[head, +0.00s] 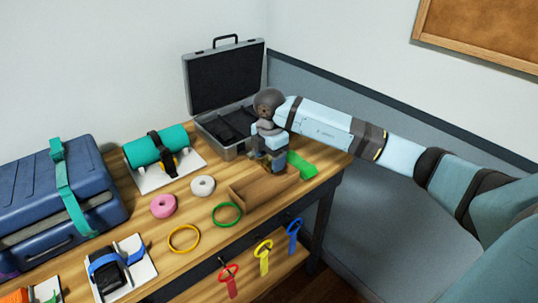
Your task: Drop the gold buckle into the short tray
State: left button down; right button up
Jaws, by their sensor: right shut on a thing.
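My right gripper (272,166) reaches in from the right and points down over the back part of a small brown wooden tray (262,196), the likeliest short tray. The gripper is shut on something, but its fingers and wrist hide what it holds. A clear gold buckle does not show on its own. A yellow ring (184,239) lies flat on the table. My left gripper is not in view.
An open grey case (222,138) stands behind the tray; a green block-like thing (302,166) lies right of it. Pink (163,207) and white (203,186) rolls and a green ring (227,215) lie left. A blue suitcase (70,215) is far left. Coloured tags hang in front.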

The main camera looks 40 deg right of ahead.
aim_at(270, 159)
notch_tip(270, 159, down, 4)
jog(key=shift+r+b, duration=0.2)
jog(key=shift+b, duration=0.9)
jog(key=shift+f, duration=0.25)
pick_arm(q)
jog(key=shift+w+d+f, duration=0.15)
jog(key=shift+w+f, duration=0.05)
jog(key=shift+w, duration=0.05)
pick_arm(e)
jog(key=shift+r, duration=0.1)
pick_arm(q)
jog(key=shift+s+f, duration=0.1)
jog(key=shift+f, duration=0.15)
pick_arm(e)
jog(key=o, duration=1)
jog(key=shift+o, duration=0.2)
pick_arm(q)
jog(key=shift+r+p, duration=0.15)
jog(key=shift+p, duration=0.2)
pick_arm(e)
notch_tip(270, 159, up, 14)
jog(key=shift+s+a+f, duration=0.1)
jog(key=shift+f, duration=0.1)
